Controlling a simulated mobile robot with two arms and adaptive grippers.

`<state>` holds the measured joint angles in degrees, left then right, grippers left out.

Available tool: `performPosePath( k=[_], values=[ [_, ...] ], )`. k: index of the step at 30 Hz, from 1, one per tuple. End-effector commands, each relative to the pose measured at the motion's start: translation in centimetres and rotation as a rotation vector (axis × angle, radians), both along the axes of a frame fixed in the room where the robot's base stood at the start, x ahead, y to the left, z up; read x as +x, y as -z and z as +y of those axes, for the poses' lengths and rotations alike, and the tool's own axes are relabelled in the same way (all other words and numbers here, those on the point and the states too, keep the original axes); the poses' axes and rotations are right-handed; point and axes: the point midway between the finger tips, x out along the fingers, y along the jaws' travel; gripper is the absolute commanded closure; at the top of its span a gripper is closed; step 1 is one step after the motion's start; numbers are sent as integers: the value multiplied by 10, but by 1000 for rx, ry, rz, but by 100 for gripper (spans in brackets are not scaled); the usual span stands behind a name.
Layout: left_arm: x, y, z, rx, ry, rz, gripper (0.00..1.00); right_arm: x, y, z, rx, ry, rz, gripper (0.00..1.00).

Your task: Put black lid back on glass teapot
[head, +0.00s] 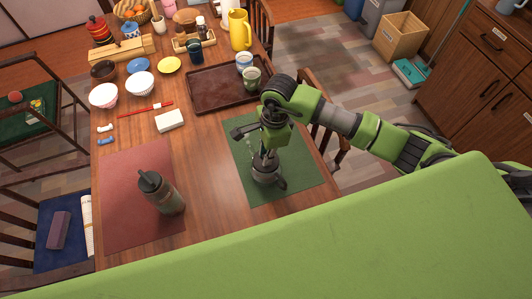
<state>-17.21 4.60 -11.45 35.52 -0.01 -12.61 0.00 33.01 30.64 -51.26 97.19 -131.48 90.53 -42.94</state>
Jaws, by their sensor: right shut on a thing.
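The glass teapot (267,176) stands upright on the green placemat at the front right of the table. My right gripper (265,157) points down from above, right at the teapot's top. It is shut on what looks like the black lid, a small dark piece at the teapot's mouth. The fingers hide most of the lid, so I cannot tell whether it is seated on the rim or just above it. My left gripper is not in view.
The green placemat (240,148) has free room around the teapot. A dark bottle (162,193) stands on the red placemat (122,180) at left. A brown tray (215,92) with cups lies behind. A white block (170,120), bowls and a yellow pitcher (239,30) are farther back.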

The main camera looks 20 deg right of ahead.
Motion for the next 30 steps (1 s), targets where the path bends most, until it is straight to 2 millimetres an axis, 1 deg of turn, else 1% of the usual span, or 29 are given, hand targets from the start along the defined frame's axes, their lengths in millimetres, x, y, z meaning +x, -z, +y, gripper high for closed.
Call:
performPosePath(
  k=[16,27,28,30],
  values=[
    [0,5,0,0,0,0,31,0,1,1,1,-1,0,100],
    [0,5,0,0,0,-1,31,0,0,0,1,-1,0,100],
    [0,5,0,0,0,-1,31,0,0,0,1,-1,0,80],
    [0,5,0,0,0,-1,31,0,0,0,1,0,0,66]
  ],
)
